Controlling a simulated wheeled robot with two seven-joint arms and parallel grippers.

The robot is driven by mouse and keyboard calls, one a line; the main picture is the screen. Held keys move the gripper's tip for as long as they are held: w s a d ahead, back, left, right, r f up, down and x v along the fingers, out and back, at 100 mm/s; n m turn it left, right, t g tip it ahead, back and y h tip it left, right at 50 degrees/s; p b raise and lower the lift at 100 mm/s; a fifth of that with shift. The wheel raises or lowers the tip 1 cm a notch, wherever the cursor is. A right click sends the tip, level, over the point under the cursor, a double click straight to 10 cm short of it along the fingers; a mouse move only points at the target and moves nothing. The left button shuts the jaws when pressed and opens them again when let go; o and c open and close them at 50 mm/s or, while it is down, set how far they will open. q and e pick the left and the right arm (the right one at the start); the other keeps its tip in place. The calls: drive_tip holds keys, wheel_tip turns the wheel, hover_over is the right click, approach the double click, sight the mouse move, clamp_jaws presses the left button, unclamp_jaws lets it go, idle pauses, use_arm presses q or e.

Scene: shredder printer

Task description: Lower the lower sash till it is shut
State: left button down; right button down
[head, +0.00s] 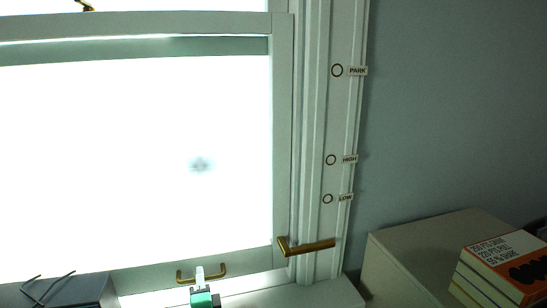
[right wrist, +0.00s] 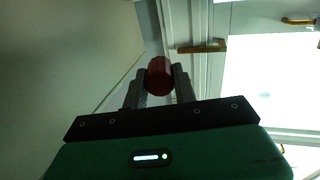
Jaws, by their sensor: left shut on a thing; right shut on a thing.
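The lower sash (head: 282,160) is a pale frame around bright glass. A bright strip shows under its bottom rail, so it stands a little above the sill. A brass pull handle (head: 222,271) is on that rail. My left gripper (head: 200,274) comes up from below and is shut on the handle. My right gripper (right wrist: 160,82) shows only in the right wrist view, shut on a red cylinder (right wrist: 159,70). The brass handle also shows in that view (right wrist: 298,21).
A brass bar (head: 311,247) juts across the right jamb near the sash's lower corner. Rings labelled PARK (head: 337,70), HIGH (head: 331,160) and LOW (head: 328,198) run down the jamb. A cabinet (head: 415,255) with books (head: 505,262) stands right; a dark box (head: 65,290) is lower left.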

use_arm(q)
drive_tip(key=shift+f+b, duration=0.45)
drive_tip(key=shift+f, duration=0.25)
use_arm(e)
drive_tip(key=shift+f, duration=0.65)
